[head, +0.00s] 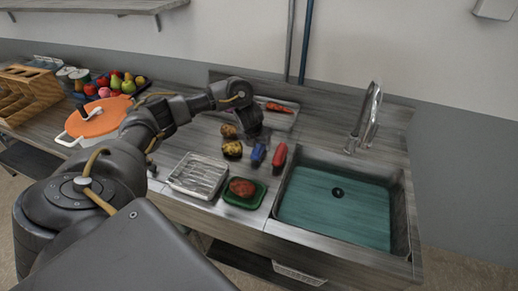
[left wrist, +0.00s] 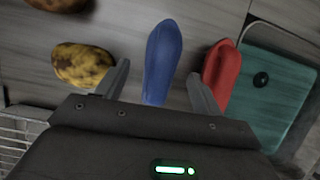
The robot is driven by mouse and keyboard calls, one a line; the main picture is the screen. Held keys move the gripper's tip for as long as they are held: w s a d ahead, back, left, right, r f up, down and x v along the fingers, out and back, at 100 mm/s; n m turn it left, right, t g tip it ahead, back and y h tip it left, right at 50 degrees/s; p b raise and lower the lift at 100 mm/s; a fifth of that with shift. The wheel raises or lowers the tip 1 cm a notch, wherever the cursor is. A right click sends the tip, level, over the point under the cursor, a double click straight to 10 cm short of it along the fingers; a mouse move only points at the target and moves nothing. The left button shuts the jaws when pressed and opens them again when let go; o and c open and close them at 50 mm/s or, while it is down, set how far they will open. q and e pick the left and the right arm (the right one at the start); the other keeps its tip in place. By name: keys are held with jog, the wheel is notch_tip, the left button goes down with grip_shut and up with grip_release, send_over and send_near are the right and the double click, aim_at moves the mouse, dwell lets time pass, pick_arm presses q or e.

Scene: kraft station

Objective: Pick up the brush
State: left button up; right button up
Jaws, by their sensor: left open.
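A blue elongated object (head: 258,153) lies on the wooden counter, with a red elongated object (head: 279,155) to its right. Bristles do not show on either, so I cannot tell which is the brush. My left gripper (head: 256,135) points down just behind the blue object. In the left wrist view the gripper (left wrist: 158,70) is open, and the blue object (left wrist: 163,55) lies between the lines of its fingers with gaps on both sides. The red object (left wrist: 220,72) is just outside the right finger. My right gripper is not in view.
Potatoes (head: 232,149) lie left of the blue object. A tray with carrots (head: 285,119) is behind. An orange-lidded pot (head: 98,118) stands left.

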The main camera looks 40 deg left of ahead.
aim_at(259, 147)
pick_arm(q)
jog(key=x, duration=0.3)
jog(key=shift+w+r, duration=0.15)
jog(key=shift+w+a+f, duration=0.1)
jog(key=shift+w+f, duration=0.05)
jog(key=shift+f, duration=0.25)
jog(key=shift+r, duration=0.1)
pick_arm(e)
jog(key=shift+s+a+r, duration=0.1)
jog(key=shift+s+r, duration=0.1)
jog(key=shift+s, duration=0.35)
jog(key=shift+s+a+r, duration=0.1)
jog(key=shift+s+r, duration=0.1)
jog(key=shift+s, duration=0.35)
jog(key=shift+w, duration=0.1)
pick_arm(q)
jog(key=c, duration=1.1)
jog(key=shift+c, duration=0.2)
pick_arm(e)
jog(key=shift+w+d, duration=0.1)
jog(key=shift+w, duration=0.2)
